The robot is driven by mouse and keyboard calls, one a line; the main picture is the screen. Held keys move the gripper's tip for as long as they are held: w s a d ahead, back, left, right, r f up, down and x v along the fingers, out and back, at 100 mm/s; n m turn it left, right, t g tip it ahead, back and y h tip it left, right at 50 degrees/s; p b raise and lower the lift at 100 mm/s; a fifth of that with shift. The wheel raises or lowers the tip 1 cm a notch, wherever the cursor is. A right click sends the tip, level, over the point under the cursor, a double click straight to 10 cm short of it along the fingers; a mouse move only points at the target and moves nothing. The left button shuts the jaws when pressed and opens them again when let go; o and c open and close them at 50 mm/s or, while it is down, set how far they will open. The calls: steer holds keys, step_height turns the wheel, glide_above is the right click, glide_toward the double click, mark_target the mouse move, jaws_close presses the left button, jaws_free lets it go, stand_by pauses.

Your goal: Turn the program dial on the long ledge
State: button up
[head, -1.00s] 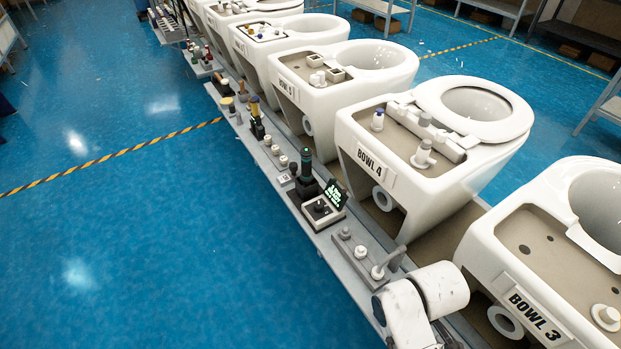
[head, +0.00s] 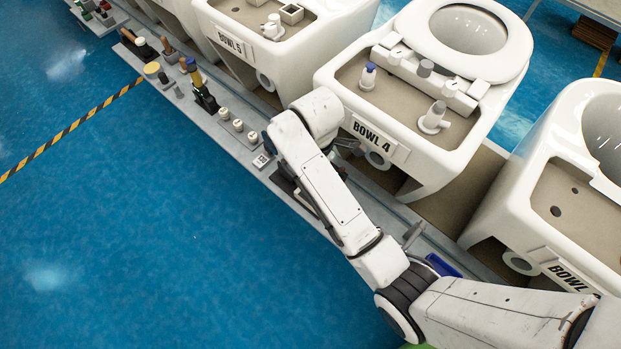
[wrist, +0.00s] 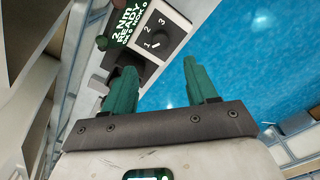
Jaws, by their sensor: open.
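In the head view my arm covers the dial's part of the long ledge (head: 227,140), and the fingers cannot be made out.
White bowls stand in a row behind the ledge, with Bowl 4 (head: 392,170) close to my arm. The blue floor (head: 130,240) in front is clear.

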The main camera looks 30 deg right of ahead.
step_height(320, 180, down, 10)
steer(key=shift+s+b, duration=0.1)
steer(key=shift+b, duration=0.25)
steer(key=c, duration=1.1)
